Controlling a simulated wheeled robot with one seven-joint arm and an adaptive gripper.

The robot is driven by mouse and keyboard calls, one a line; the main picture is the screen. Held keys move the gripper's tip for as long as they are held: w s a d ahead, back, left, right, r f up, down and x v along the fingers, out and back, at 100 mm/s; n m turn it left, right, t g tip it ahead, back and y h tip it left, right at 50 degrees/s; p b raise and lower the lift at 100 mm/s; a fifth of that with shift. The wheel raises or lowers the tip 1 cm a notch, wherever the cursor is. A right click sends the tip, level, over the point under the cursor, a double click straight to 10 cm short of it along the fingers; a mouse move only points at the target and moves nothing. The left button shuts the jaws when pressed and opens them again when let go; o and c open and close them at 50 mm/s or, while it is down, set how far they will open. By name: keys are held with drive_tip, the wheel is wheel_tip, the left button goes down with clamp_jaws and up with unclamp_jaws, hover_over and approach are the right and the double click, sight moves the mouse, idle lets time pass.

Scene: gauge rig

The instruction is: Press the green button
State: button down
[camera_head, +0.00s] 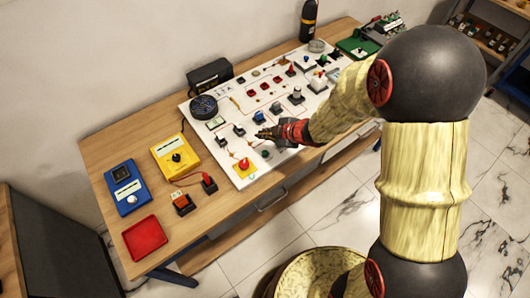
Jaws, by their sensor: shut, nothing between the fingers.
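A white panel (246,88) lies on a wooden table and carries several buttons, switches and knobs. A small round dark green piece (266,154), which looks like the green button, sits near the panel's front edge. It is too small to make out clearly. My gripper (259,134) is shut and empty, with its tips over the panel. In the picture they are just above and left of the green piece. I cannot tell how high the tips are or whether they touch anything. The red gripper body hides part of the panel.
A red mushroom button (244,164) on a yellow base is left of the gripper. A blue knob (259,117) is behind it. A yellow meter (175,157), blue meter (126,188) and red tray (144,238) stand at left. A black bottle (308,20) stands at the back.

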drive_tip(key=shift+f, duration=0.1)
drive_tip(key=b, duration=0.8)
hover_over(264, 154)
wheel_tip(264, 154, down, 7)
drive_tip(key=shift+f, duration=0.8)
drive_tip(key=shift+f+b, duration=0.1)
drive_tip(key=shift+b, duration=0.2)
drive_tip(key=shift+f, duration=0.3)
drive_tip(key=shift+f+b, duration=0.5)
drive_tip(key=shift+f, duration=0.05)
idle(0.9)
drive_tip(key=shift+r, duration=0.1)
drive_tip(key=shift+r+p, duration=0.9)
drive_tip(key=shift+p, duration=0.15)
